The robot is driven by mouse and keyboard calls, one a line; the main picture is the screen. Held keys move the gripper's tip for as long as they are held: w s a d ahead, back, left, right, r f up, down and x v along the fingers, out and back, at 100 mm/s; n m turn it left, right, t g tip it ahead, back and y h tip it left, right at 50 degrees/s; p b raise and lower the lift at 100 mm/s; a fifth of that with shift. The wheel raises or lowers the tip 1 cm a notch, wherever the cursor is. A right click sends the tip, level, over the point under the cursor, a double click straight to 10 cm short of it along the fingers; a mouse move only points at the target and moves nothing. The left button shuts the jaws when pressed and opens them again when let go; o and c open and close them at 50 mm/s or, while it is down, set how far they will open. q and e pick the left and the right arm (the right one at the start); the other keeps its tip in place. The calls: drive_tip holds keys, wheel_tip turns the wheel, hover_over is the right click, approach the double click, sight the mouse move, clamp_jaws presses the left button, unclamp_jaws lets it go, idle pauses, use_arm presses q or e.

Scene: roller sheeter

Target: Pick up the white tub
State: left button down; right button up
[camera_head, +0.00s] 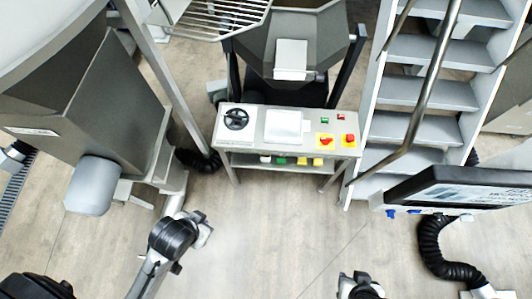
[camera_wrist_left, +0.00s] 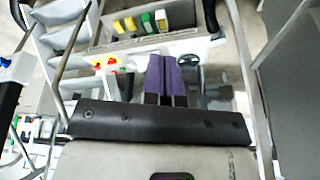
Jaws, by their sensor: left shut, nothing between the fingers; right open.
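A small white tub (camera_head: 265,157) stands at the left end of a row on the low shelf under the control panel. In the left wrist view, which is turned upside down, a pale tub (camera_wrist_left: 161,20) shows at the right end of that row. My left gripper (camera_wrist_left: 165,78) has its purple fingers together with nothing between them, apart from the tubs. In the head view my left arm reaches up from the lower left, its fingers hard to make out. My right gripper (camera_head: 360,286) is open at the bottom edge, partly cut off and far from the shelf.
A control table (camera_head: 252,128) with a black handwheel (camera_head: 236,119) and red buttons stands over the shelf. A green tub (camera_head: 282,160) and yellow tubs (camera_head: 303,161) stand beside the white one. Stairs (camera_head: 425,95) are right, a grey machine (camera_head: 85,105) left. Floor in front is clear.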

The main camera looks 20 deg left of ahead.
use_arm(q)
drive_tip(key=shift+d, duration=0.2)
drive_tip(key=c, duration=1.8)
unclamp_jaws()
drive_tip(key=shift+c, duration=0.2)
drive_tip(key=o, duration=1)
drive_tip(key=shift+a, duration=0.2)
drive_tip(key=o, duration=0.6)
drive_tip(key=shift+o, duration=0.8)
drive_tip(key=shift+d, duration=0.15)
